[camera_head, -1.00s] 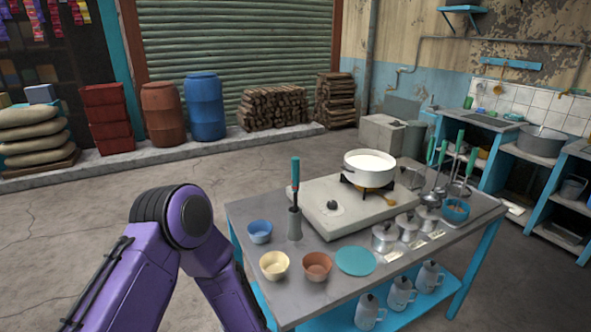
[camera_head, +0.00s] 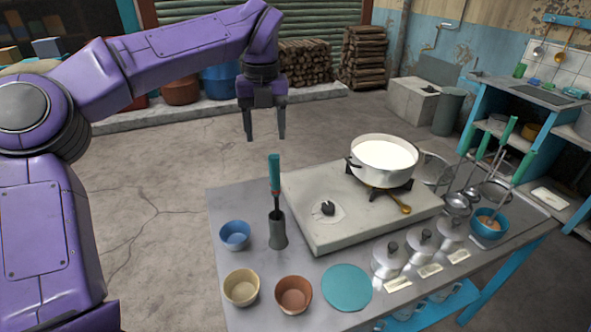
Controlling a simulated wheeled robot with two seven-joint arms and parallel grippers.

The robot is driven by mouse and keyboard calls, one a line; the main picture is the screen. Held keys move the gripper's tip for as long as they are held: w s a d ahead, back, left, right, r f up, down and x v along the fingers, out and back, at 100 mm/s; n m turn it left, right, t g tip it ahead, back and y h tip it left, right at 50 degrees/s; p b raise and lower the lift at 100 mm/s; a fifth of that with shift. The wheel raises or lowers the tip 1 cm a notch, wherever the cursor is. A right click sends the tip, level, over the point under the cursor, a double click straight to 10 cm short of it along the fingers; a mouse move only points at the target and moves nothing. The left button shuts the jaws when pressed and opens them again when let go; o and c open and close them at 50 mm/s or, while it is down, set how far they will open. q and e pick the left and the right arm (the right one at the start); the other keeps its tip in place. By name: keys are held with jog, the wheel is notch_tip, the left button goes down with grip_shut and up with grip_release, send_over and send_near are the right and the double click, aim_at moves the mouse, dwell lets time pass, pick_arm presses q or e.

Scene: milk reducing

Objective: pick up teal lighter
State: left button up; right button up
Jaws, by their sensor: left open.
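The teal lighter (camera_head: 274,175) stands upright in a grey metal cup (camera_head: 278,231) on the table, left of the stove. Its teal handle points up and its dark shaft goes down into the cup. My left gripper (camera_head: 265,136) is open and empty. It points downward above the lighter's top, with the fingers apart and not touching it. My right gripper is not in view.
A white pot of milk (camera_head: 384,156) sits on the stove (camera_head: 330,228). A blue bowl (camera_head: 235,235), a yellow bowl (camera_head: 241,287), a brown bowl (camera_head: 293,294) and a teal disc (camera_head: 346,287) lie near the cup. Metal lidded pots (camera_head: 390,260) stand at the front right.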

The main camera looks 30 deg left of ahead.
aim_at(274, 156)
pick_arm(q)
jog(key=f, duration=0.1)
jog(key=w+f, duration=0.1)
jog(key=f, duration=0.1)
jog(key=w+f, duration=0.1)
jog(key=shift+d+f, duration=0.15)
jog(key=shift+f, duration=0.15)
jog(key=f, duration=0.2)
jog(key=f+p, duration=0.1)
jog(key=f, duration=0.3)
jog(key=shift+d+f+p, duration=0.1)
jog(key=shift+d+p, duration=0.25)
jog(key=shift+d, duration=0.05)
jog(key=shift+s+r, duration=0.25)
jog(key=shift+s, duration=0.25)
jog(key=shift+c, duration=0.9)
jog(key=shift+s+r, duration=0.15)
jog(key=shift+s, duration=0.1)
jog(key=c, duration=0.5)
grip_shut()
jog(key=shift+w, duration=0.2)
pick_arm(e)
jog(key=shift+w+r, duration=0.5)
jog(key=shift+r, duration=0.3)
